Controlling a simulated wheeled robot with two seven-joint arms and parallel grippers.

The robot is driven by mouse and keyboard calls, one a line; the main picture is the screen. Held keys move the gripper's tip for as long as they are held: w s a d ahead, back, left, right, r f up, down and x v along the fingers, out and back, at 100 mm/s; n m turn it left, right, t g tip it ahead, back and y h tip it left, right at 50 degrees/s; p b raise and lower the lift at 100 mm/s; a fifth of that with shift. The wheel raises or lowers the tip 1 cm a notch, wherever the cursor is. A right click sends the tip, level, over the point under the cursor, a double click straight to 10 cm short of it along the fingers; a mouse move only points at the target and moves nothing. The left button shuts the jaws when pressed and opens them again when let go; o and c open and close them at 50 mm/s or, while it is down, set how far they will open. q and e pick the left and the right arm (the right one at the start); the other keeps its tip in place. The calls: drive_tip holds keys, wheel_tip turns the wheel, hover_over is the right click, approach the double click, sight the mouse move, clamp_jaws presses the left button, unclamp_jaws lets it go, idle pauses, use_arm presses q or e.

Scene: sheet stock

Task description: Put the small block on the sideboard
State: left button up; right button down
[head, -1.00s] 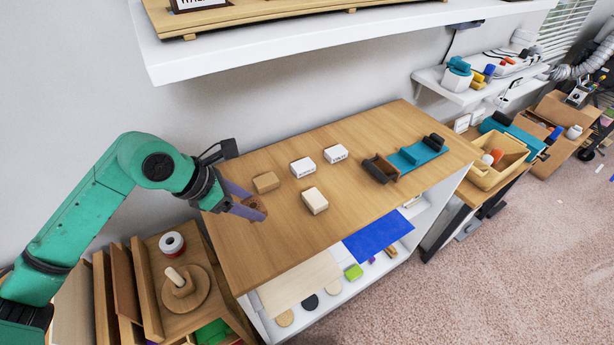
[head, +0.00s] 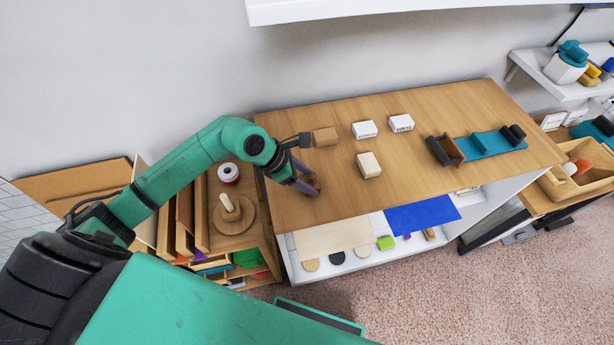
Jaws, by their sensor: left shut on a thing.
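My left gripper (head: 302,182) is shut on a small brown block (head: 313,184). The purple-grey fingers hide part of the block. Gripper and block are over the left end of the sideboard's wooden top (head: 420,174); I cannot tell whether the block touches it. A tan block (head: 325,137) lies just behind the gripper, and a pale beige block (head: 368,165) lies to its right. My right gripper is not in view.
Two white labelled boxes (head: 364,130) (head: 401,122) stand toward the back. A wall shelf (head: 400,12) hangs above. The front middle top is clear.

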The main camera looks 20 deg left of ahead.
use_arm(q)
drive_tip(key=shift+f, duration=0.2)
drive_tip(key=o, duration=1.3)
drive_tip(key=shift+r, duration=0.1)
drive_tip(key=shift+r, duration=0.25)
drive_tip(key=shift+s+a+r, duration=0.1)
drive_tip(key=shift+a+r, duration=0.05)
drive_tip(key=shift+a, duration=0.15)
drive_tip(key=b+v, duration=0.3)
drive_tip(key=v, duration=0.8)
drive_tip(key=shift+d+r, duration=0.1)
drive_tip(key=shift+r, duration=0.05)
